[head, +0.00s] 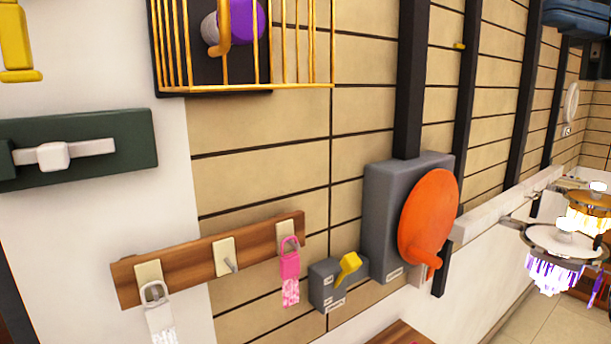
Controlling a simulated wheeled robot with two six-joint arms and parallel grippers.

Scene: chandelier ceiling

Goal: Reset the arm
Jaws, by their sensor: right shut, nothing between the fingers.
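I cannot make out either of my grippers or arms in the head view. No part of the picture shows fingers that I can identify. The view is tilted and looks along a tiled wall (260,170) with several fixtures on it, and no gripper shows touching any of them.
A wooden rack (190,262) holds a pink padlock (290,262) and a white one (157,310). Nearby are a yellow-levered grey box (324,290), an orange disc (428,215) on a larger box, a golden cage (175,60), a green latch plate (130,130) and chandeliers (560,240).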

